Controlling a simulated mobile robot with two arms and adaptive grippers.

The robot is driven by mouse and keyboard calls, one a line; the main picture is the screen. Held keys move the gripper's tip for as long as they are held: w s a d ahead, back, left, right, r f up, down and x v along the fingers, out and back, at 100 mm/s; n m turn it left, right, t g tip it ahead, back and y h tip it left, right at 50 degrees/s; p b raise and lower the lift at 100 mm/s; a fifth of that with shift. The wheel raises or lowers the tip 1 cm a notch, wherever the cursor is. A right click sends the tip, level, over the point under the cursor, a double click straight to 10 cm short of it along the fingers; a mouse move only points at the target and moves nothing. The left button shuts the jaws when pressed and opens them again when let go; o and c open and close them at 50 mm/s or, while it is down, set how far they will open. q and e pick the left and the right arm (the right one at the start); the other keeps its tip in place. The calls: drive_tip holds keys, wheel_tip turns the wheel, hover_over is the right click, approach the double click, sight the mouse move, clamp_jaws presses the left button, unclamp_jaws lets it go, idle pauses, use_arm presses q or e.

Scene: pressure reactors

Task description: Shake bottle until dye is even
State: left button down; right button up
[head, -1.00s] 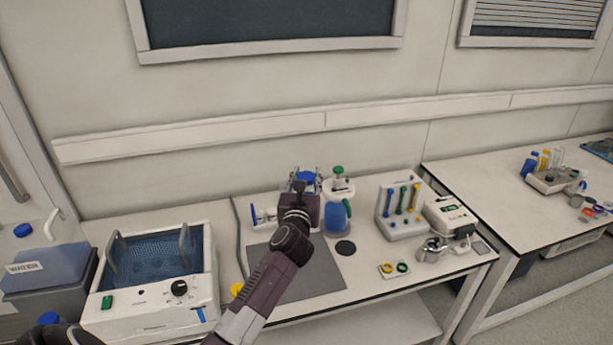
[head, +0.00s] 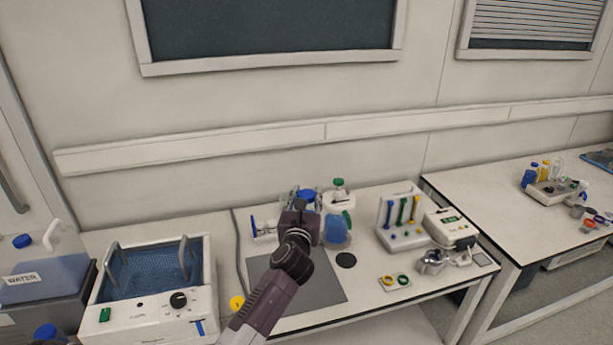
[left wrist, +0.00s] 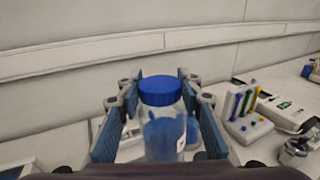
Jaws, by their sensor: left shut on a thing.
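A clear bottle with a blue cap (left wrist: 160,90) stands upright in my left gripper (left wrist: 158,110) in the left wrist view. Its lower part (left wrist: 161,136) shows blue dye; whether the colour is even throughout I cannot tell. The gripper's two blue pads sit on either side of the bottle, shut on it. In the head view the left gripper (head: 300,222) is over the back of the bench, near the grey mat, and the blue cap (head: 307,195) shows just behind it. The gripper hides most of the bottle there. My right gripper is in neither view.
A grey mat (head: 318,287) lies below the arm. A blue-filled vessel (head: 336,230) stands close on the right. Further right are a rack (head: 400,215) and a white instrument (head: 450,230). A white bath (head: 150,315) stands left. A second bench (head: 490,205) is at right.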

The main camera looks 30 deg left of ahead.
use_arm(q)
drive_tip(key=shift+t, duration=0.3)
drive_tip(key=r, duration=0.9)
drive_tip(key=shift+w+a+r, duration=0.15)
drive_tip(key=shift+w+r, duration=0.1)
drive_tip(key=shift+r, duration=0.15)
wheel_tip(320, 180, down, 8)
drive_tip(key=shift+s+f, duration=0.1)
drive_tip(key=shift+s, duration=0.05)
drive_tip(key=shift+r, duration=0.25)
